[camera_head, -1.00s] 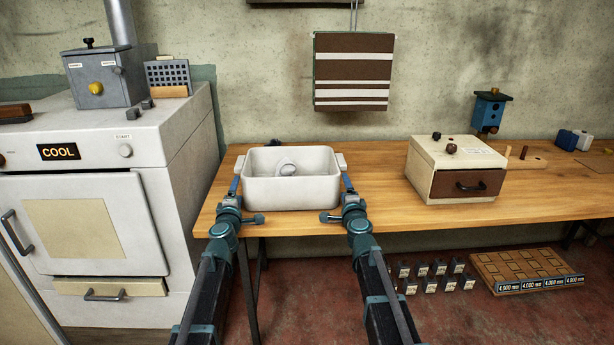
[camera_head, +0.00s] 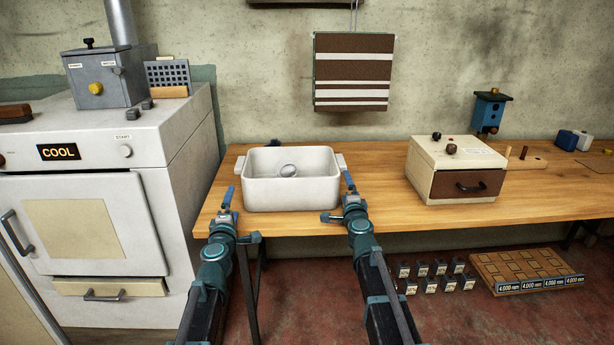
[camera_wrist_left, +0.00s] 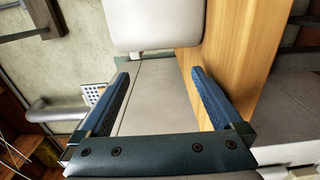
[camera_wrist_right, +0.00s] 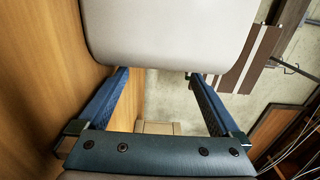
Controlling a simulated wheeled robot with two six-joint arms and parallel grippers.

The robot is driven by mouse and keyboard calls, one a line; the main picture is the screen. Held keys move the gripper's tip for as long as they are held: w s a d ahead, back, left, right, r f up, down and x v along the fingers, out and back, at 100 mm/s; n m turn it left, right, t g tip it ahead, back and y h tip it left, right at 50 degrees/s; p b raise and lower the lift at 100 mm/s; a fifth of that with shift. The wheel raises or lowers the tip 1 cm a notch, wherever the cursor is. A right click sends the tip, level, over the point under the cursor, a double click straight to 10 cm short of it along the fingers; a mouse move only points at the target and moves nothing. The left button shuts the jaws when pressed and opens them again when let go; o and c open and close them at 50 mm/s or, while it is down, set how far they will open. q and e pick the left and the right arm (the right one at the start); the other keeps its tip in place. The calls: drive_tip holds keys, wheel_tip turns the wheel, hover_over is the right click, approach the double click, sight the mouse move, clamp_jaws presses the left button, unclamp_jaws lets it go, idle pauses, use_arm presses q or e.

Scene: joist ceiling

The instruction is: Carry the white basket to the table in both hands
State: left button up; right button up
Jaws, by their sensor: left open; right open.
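The white basket (camera_head: 291,195) stands upright on the wooden table (camera_head: 380,207) near its left end. My left gripper (camera_head: 229,193) is open and empty, just left of and in front of the basket's left handle. In the left wrist view that handle (camera_wrist_left: 148,22) lies beyond the open fingers. My right gripper (camera_head: 347,181) is open by the right handle. In the right wrist view that handle (camera_wrist_right: 165,35) lies just past the fingertips, not between them as far as I can see.
A cream box with a brown drawer (camera_head: 455,172) stands to the basket's right, with bare table between. A white oven (camera_head: 85,215) stands close on the left. A striped cloth (camera_head: 352,70) hangs on the wall.

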use_arm(q)
drive_tip(key=shift+s, duration=2.3)
use_arm(e)
drive_tip(key=s, duration=1.2)
drive_tip(key=w, duration=1.2)
use_arm(q)
drive_tip(key=shift+w, duration=0.2)
drive_tip(key=shift+s, duration=0.15)
